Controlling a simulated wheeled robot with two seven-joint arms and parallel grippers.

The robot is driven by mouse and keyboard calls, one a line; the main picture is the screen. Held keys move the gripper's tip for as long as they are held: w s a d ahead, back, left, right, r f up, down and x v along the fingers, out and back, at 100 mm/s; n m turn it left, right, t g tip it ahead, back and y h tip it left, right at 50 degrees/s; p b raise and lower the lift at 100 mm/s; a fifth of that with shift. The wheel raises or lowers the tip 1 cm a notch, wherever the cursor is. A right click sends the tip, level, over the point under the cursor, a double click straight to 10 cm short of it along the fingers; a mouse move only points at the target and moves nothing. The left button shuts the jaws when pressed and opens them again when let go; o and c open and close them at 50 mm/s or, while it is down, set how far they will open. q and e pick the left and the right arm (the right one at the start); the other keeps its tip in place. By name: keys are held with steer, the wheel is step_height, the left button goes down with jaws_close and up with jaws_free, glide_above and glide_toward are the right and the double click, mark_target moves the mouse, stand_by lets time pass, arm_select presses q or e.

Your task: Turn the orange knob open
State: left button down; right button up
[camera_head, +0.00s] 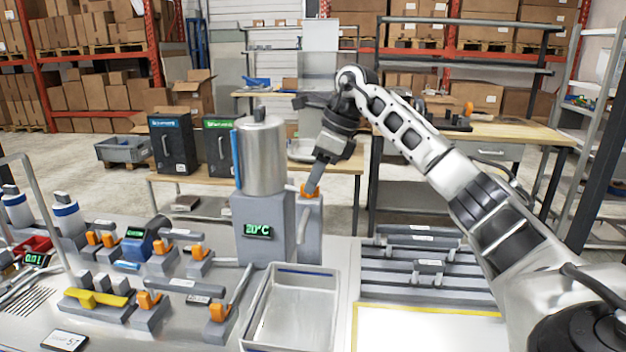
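An orange knob (307,192) sits at the top of a grey block beside the dispenser base (262,230) with the 20°C display. A metal tank (261,155) stands on that base. My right gripper (314,180) reaches down from the upper right with its fingertips at this knob, touching it or very close. The fingers overlap in this view and partly cover the knob, so their opening and any grasp cannot be told. My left gripper is not in view.
Several other orange knobs, such as one at the front (220,312), sit on grey fittings at left. An empty metal tray (297,312) stands front centre. Grey slotted rails (425,262) lie right of it. Black canisters (173,145) stand on a table behind.

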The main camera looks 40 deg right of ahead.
steer(key=shift+w+a+f, duration=0.15)
steer(key=shift+f, duration=0.35)
jaws_close()
